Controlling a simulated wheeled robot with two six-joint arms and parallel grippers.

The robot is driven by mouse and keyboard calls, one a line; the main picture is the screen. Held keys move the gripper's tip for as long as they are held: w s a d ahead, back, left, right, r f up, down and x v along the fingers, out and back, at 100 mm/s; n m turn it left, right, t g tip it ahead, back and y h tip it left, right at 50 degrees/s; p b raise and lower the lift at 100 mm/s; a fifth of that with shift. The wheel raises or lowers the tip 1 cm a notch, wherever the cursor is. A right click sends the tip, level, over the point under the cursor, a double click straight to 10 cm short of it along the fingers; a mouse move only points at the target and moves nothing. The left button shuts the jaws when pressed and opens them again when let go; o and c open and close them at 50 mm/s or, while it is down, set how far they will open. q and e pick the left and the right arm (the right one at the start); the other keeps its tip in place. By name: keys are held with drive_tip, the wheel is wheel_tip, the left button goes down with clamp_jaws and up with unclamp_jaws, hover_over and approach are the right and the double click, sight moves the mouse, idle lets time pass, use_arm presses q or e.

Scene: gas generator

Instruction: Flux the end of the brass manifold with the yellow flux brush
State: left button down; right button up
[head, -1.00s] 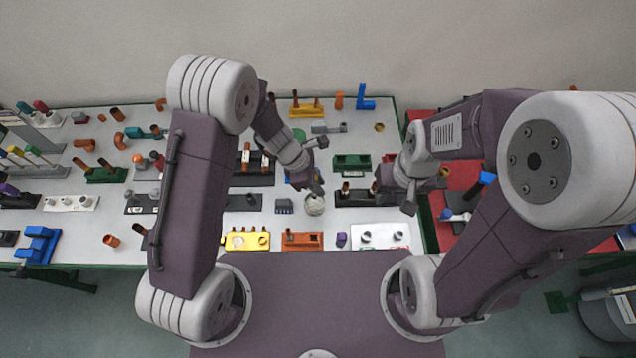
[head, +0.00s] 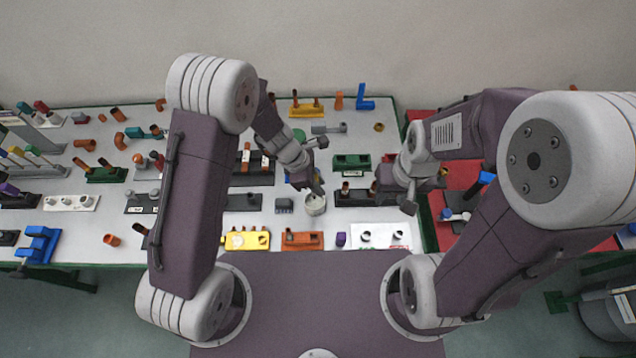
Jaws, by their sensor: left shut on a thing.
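A yellow handle (head: 14,152), likely the flux brush, stands in a rack at the far left beside other coloured handles. A yellow block with short stubs (head: 247,240) sits at the table's front edge; I cannot tell for certain that it is the brass manifold. My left gripper (head: 315,183) is over the middle of the table, just above a small pale round pot (head: 315,204). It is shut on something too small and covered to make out. My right gripper (head: 420,195) hangs near the table's right side; its fingers are too unclear to read.
An orange-brown block (head: 302,241), a purple piece (head: 340,239) and a white plate with fittings (head: 381,236) line the front edge. Dark fixtures with copper stubs stand around the middle. A red surface (head: 457,190) lies right of the table. Bare table shows at left-centre.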

use_arm(q)
drive_tip(key=shift+f, duration=0.2)
drive_tip(key=shift+f+b, duration=1.75)
drive_tip(key=shift+b, duration=0.05)
wheel_tip(320, 180, up, 6)
drive_tip(key=p, duration=0.6)
drive_tip(key=shift+r, duration=0.15)
drive_tip(key=shift+a, duration=0.1)
